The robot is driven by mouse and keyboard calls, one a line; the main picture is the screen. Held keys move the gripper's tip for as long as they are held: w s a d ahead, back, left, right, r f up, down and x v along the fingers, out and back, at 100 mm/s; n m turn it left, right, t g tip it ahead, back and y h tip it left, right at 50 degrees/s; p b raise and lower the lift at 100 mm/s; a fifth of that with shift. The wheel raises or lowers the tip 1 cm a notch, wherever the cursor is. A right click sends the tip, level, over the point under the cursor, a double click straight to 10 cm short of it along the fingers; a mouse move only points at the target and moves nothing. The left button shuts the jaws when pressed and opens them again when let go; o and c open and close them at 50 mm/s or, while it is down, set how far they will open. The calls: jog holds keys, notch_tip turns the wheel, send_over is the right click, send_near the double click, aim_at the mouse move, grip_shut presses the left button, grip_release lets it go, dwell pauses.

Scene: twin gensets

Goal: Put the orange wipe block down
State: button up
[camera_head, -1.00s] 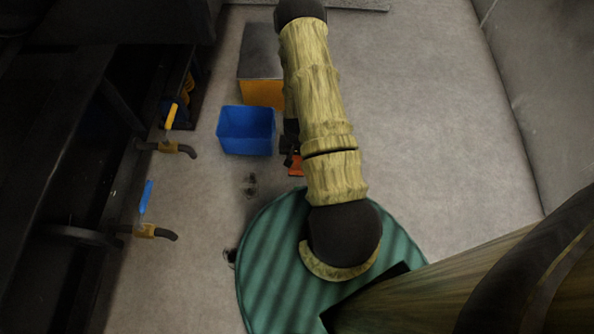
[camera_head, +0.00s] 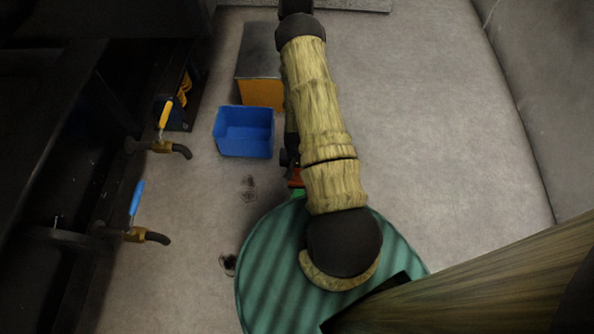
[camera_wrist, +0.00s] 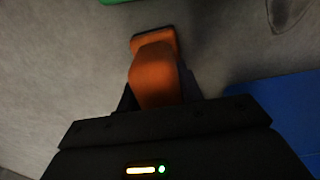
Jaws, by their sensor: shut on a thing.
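The orange wipe block (camera_wrist: 153,72) is held at the front of my gripper (camera_wrist: 160,104) in the wrist view, with bare grey floor around it. My gripper is shut on it; the fingertips are mostly hidden in shadow. In the head view a small part of the orange block (camera_head: 295,178) shows left of my arm, next to my dark gripper (camera_head: 289,161). Most of both is hidden by my arm there. I cannot tell whether the block touches the floor.
A blue open bin (camera_head: 244,133) stands on the floor left of my gripper, with an orange, grey-topped box (camera_head: 261,92) behind it. A green thing (camera_head: 298,193) shows just below the block. Valves with yellow (camera_head: 165,115) and blue (camera_head: 136,198) handles stick out at left. Floor at right is clear.

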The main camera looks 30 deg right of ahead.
jog(key=o, duration=1.1)
notch_tip(320, 180, up, 12)
jog(key=p, duration=0.8)
jog(key=shift+r, duration=0.1)
